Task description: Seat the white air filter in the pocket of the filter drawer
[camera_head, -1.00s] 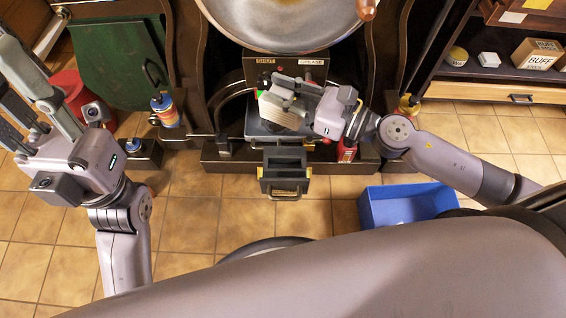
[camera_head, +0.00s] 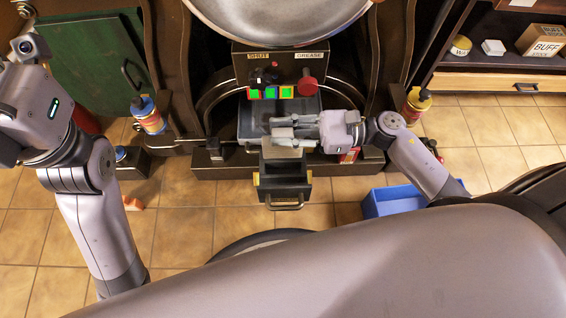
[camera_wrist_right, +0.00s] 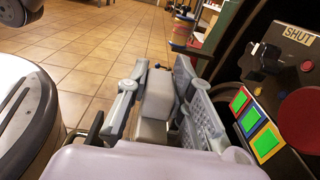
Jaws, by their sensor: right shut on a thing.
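The white air filter (camera_head: 289,153) is mostly hidden beneath my right gripper (camera_head: 284,132) in the head view. The right gripper is shut on it, over the back of the filter drawer. In the right wrist view the pale filter (camera_wrist_right: 158,95) sits between the fingers. The dark filter drawer (camera_head: 285,190) is pulled out towards me, with a handle at its front. Its pocket is partly covered by the gripper and filter, so I cannot tell whether the filter touches it. My left gripper (camera_head: 28,100) is at the left edge, its fingers out of frame.
A panel with green lit buttons (camera_head: 270,92) and a red knob (camera_head: 307,86) stands behind the gripper. A blue bin (camera_head: 400,201) is on the floor at right. Bottles (camera_head: 148,114) and (camera_head: 417,104) flank the machine. Tiled floor left of the drawer is mostly clear.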

